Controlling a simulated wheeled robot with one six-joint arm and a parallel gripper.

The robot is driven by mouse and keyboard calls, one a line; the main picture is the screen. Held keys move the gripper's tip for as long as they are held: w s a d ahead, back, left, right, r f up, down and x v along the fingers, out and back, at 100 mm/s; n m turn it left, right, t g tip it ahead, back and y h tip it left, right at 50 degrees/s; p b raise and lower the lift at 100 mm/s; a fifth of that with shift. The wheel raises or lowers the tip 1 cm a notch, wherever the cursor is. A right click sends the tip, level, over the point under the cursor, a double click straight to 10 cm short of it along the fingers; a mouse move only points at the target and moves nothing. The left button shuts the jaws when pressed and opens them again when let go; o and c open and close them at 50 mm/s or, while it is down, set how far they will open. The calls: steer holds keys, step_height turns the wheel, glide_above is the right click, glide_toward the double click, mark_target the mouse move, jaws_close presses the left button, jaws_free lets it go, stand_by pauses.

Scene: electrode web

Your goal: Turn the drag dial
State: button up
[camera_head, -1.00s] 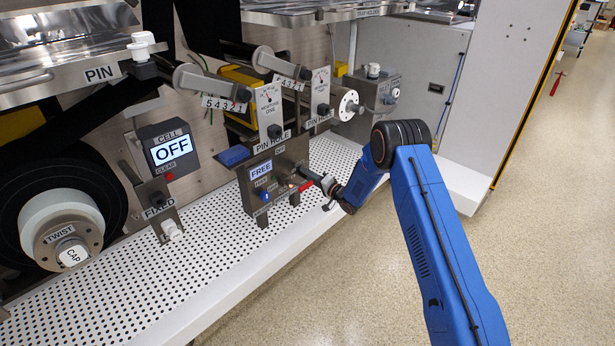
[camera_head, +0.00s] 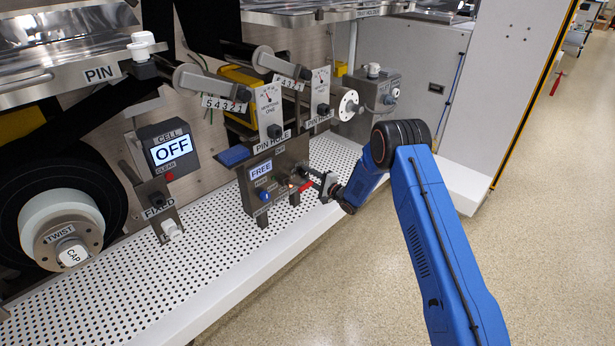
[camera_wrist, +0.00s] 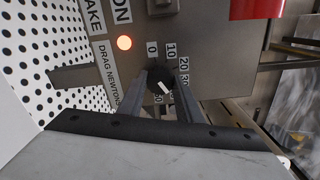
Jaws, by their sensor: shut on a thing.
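The drag dial (camera_wrist: 160,78) is a small black knob with a white pointer mark, on a grey panel marked DRAG NEWTONS. Numbers 0, 10, 20 and 30 show around it; other marks are partly hidden by the fingers. The white mark slants to the lower right in the wrist view. My gripper (camera_wrist: 161,92) has one finger on each side of the dial and is shut on it. In the head view my gripper (camera_head: 325,186) is at the right side of the control box (camera_head: 249,200) with the FREE screen (camera_head: 261,170); the dial is hidden there.
An orange lamp (camera_wrist: 124,43) glows beside the dial, and a red part (camera_wrist: 256,9) is above right. Below the box lies a white perforated shelf (camera_head: 215,245). The OFF cell box (camera_head: 171,148) stands to the left. Open floor (camera_head: 345,285) lies in front.

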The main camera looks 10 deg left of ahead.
steer(key=shift+s+f, duration=0.1)
steer(key=shift+f, duration=0.1)
steer(key=o, duration=1)
steer(key=shift+r, duration=0.1)
steer(key=shift+o, duration=0.2)
steer(key=v, duration=1.7)
steer(key=shift+d, duration=0.2)
steer(key=shift+s, duration=0.1)
